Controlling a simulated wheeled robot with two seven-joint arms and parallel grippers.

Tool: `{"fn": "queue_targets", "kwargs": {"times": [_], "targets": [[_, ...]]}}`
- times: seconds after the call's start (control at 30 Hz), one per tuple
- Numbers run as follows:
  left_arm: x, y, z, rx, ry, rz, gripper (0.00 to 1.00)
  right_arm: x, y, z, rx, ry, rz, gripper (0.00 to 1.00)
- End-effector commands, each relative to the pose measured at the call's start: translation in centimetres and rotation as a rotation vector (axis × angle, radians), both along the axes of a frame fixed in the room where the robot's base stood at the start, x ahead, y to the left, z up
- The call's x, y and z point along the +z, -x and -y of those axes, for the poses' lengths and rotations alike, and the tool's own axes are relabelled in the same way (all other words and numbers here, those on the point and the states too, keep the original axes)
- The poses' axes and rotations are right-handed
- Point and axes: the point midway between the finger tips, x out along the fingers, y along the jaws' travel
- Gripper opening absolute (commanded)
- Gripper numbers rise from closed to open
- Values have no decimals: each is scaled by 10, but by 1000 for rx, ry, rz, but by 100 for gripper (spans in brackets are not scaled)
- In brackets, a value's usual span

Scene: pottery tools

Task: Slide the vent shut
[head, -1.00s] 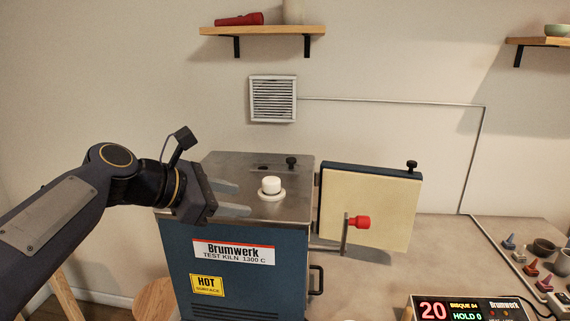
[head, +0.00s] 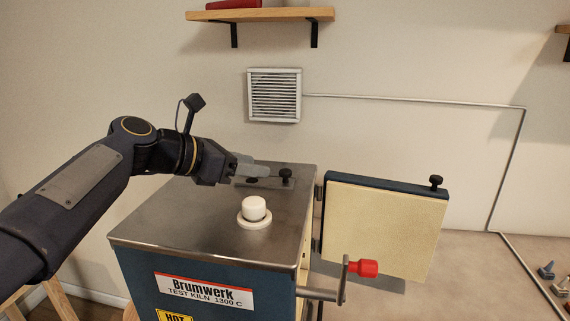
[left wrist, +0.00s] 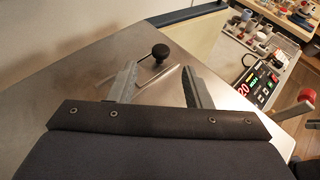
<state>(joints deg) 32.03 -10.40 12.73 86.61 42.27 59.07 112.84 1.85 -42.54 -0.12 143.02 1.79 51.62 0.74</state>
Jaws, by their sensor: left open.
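The kiln's steel top (head: 170,215) carries a small black vent knob (head: 286,175) near its back right. In the left wrist view the knob (left wrist: 160,51) stands on a short stem at a narrow slot in the metal (left wrist: 155,78). A dark spot, perhaps part of the vent opening, shows left of the knob in the head view. My left gripper (head: 276,172) is low over the top, pointing right, with its fingertips close to the knob. The fingers (left wrist: 159,68) are open, one on each side of the slot; the knob appears just beyond the tips.
A white plug (head: 254,207) stands on the kiln top in front of my gripper. The kiln door (head: 385,225) stands open at the right, with a red-handled lever (head: 363,268) before it. A wall grille (head: 274,95) and shelf (head: 260,14) are behind.

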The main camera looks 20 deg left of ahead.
Motion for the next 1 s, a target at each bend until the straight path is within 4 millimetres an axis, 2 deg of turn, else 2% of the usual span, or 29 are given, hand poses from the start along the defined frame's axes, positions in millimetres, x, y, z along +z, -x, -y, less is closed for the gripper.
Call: {"fn": "queue_targets", "kwargs": {"times": [0.43,0.6,0.83,0.87,1.0], "targets": [[-25,-50,30,-1,1,-3,45,7,0,0,0,0,0,36],[-29,-58,35,0,0,-1,45,7,0,0,0,0,0,36],[-29,-59,35,0,-1,-1,45,7,0,0,0,0,0,36],[-29,-59,35,0,-1,-1,44,7,0,0,0,0,0,36],[-29,-59,35,0,-1,-1,25,7,0,0,0,0,0,36]]}}
